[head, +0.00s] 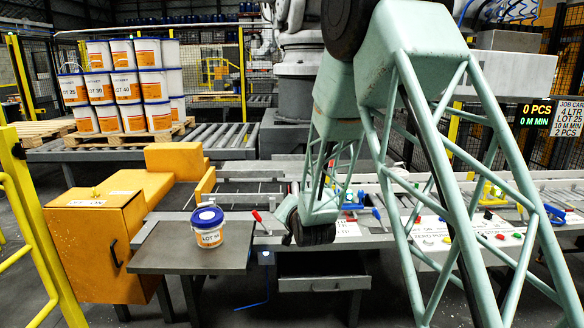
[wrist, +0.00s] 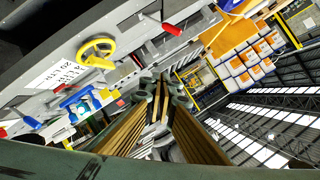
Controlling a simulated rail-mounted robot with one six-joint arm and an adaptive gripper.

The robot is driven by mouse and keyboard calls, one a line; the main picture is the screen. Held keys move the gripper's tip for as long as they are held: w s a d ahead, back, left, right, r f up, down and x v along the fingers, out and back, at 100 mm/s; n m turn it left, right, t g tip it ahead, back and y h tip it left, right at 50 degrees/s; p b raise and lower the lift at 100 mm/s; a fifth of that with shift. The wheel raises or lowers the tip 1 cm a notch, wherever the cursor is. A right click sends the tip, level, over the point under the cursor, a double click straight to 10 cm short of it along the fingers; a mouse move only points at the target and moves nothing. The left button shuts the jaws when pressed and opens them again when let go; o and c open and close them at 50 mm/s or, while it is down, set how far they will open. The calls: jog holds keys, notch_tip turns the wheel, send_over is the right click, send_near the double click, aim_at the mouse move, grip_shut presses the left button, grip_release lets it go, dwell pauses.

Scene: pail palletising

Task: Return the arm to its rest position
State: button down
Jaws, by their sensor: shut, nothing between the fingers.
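My arm, with pale green lattice links, reaches down across the right half of the head view. My gripper (wrist: 160,92) shows in the wrist view with its fingers together and nothing between them. In the head view I cannot make out the fingers; they seem hidden behind the arm's lower end near the bench. A small white pail (head: 209,236) with a blue lid and an orange label stands upright on a grey side table (head: 165,256), apart from my arm and to its left.
A yellow cabinet (head: 90,245) stands left of the side table. The bench (head: 350,250) carries levers, buttons and a yellow handwheel (wrist: 97,52). A job card (head: 567,118) hangs right, beside a display reading "0 PCS".

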jog(key=s+d+r+n+g+h, duration=0.1)
jog(key=s+d+r, duration=0.4)
jog(key=s, duration=0.3)
jog(key=s+d+r+n+g, duration=0.1)
jog(key=s+d+r+g, duration=0.1)
jog(key=s+d+r, duration=0.5)
jog(key=s+d+r+n+g+h, duration=0.1)
jog(key=s+d+r, duration=0.2)
jog(key=s, duration=0.7)
jog(key=s+d+r+n+g, duration=0.1)
jog(key=s+d, duration=0.3)
jog(key=s, duration=1.6)
jog(key=s+d+r+n+g+h, duration=0.1)
jog(key=s+d+g, duration=0.3)
jog(key=s, duration=1.7)
jog(key=shift+d+r+n, duration=0.15)
jog(key=shift+r+n, duration=0.05)
jog(key=shift+n, duration=0.3)
jog(key=shift+w+d, duration=0.1)
jog(key=shift+d, duration=0.05)
